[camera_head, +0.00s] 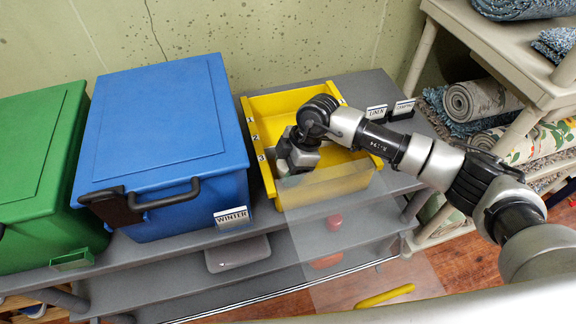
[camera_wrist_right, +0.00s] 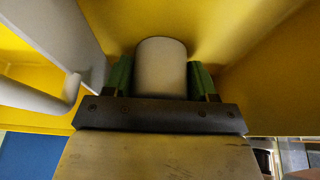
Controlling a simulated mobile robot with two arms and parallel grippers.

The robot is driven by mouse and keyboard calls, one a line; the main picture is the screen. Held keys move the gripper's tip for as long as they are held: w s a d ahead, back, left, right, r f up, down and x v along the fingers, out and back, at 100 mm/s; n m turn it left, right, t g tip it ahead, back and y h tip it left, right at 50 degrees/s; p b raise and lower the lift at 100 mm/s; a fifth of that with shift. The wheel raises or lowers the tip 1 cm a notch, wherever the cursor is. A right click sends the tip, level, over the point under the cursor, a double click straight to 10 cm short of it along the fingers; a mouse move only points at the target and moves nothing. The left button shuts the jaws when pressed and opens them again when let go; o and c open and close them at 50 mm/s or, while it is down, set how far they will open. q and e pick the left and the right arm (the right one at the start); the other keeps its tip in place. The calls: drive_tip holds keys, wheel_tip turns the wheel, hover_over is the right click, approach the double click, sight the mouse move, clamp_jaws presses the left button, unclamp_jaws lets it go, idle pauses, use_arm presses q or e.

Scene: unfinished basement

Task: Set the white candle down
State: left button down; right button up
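The white candle (camera_wrist_right: 161,68) is a plain pale cylinder, seen in the right wrist view between the green-padded fingers of my right gripper (camera_wrist_right: 161,82). The fingers lie against both its sides. In the head view my right gripper (camera_head: 291,160) reaches down into the open yellow bin (camera_head: 345,176). The candle cannot be made out clearly there, as the gripper and wrist cover it. Yellow walls surround the candle in the wrist view; whether its base touches the bin floor is hidden. My left gripper is not in view.
A closed blue bin (camera_head: 160,120) labelled WINTER stands left of the yellow bin, with a green bin (camera_head: 35,150) beyond. Small label cards (camera_head: 376,112) stand behind right on the grey shelf (camera_head: 362,88). A rack with rolled rugs (camera_head: 480,101) is at the right.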

drive_tip(key=o, duration=0.4)
drive_tip(key=shift+c, duration=0.2)
drive_tip(key=v, duration=1.2)
drive_tip(key=shift+r, duration=0.15)
